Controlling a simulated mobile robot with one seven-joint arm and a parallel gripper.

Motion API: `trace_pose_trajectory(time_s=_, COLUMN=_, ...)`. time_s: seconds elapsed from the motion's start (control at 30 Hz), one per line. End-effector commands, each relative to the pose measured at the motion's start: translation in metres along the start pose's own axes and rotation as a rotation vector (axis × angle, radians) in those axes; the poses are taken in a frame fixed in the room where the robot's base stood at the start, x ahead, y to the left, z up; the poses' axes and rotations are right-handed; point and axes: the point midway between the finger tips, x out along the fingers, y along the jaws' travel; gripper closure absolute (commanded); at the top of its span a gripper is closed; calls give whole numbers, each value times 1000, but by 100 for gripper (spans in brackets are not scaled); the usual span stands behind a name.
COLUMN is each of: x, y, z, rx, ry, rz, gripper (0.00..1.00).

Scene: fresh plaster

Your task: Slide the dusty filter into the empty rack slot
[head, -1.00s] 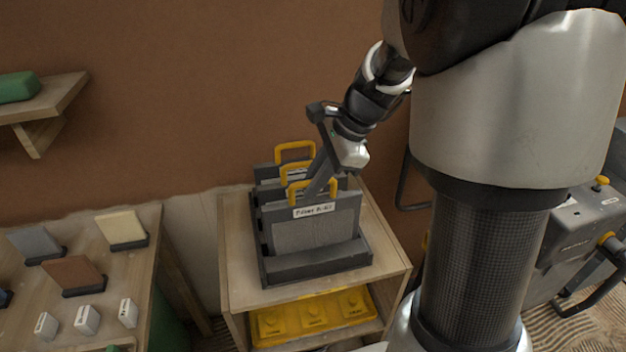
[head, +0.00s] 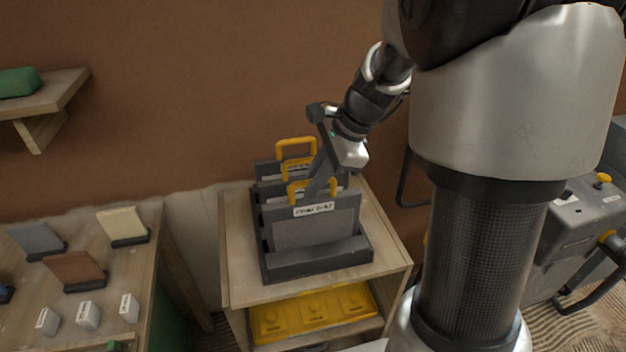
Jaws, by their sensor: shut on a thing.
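My gripper (head: 316,190) is shut on the yellow handle of the front filter. This filter (head: 300,234) is a grey-framed panel with a white label on its top edge; the label is too small to read surely. It stands upright in the front of the dark rack (head: 320,263), behind the front rail, which hides its lower edge. I cannot tell whether it is fully seated, or see dust on it. Two more filters with yellow handles stand behind it, the middle one (head: 298,164) and the back one (head: 296,147), largely hidden by the front filter and my gripper.
The rack stands on a wooden cabinet (head: 238,272) with a yellow tray (head: 312,312) on its lower shelf. A table at left holds several panels (head: 76,268) and small white blocks. A wall shelf (head: 52,98) is upper left. A grey machine (head: 580,225) stands at right.

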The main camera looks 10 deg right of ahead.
Motion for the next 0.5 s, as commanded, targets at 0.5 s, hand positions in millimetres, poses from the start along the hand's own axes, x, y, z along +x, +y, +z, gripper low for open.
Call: trace_pose_trajectory(time_s=0.5, x=5, y=1, z=-2, rx=0, ry=0, rz=-1, gripper=67)
